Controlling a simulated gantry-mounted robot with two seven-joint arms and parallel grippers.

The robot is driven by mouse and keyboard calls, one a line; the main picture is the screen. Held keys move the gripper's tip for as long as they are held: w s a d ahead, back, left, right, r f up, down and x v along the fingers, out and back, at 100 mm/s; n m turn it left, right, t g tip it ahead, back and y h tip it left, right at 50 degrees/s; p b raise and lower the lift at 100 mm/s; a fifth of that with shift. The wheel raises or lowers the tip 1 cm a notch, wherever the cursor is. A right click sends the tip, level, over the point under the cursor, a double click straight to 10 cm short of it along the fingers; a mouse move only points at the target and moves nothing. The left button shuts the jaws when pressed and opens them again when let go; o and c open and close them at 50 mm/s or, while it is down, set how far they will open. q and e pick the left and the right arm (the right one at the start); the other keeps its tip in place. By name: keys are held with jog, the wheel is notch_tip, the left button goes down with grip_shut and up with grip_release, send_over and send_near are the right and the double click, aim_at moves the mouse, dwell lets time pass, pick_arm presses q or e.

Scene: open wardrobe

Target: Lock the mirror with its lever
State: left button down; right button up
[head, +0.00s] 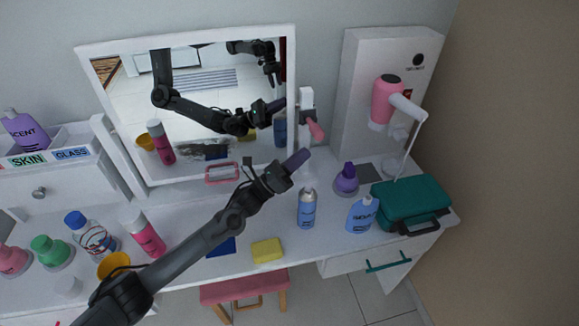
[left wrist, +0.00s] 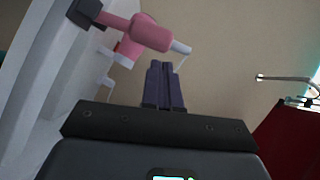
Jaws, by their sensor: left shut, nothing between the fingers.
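The mirror (head: 205,145) stands in a white frame at the back of the white vanity top, in the head view. Its lever (head: 316,130), pink with a dark base, is on a white post at the mirror's right side. The lever's pink rod also shows in the left wrist view (left wrist: 115,20), at upper left. My left gripper (head: 297,160) is shut and empty, its purple fingers just below and left of the lever, apart from it. The fingers (left wrist: 165,85) are together in the wrist view. My right gripper shows only as a reflection in the mirror.
A pink hair dryer (head: 384,100) hangs on the white cabinet at right. A spray can (head: 307,210), a purple bottle (head: 346,180), a blue bottle (head: 362,214) and a green case (head: 412,205) stand right of my gripper. A yellow sponge (head: 267,250) lies in front.

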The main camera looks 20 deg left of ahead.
aim_at(314, 129)
pick_arm(q)
jog(key=shift+x, duration=1.6)
pick_arm(e)
jog(key=shift+w+f, duration=0.1)
jog(key=shift+w, duration=0.05)
pick_arm(q)
jog(key=shift+r, duration=0.1)
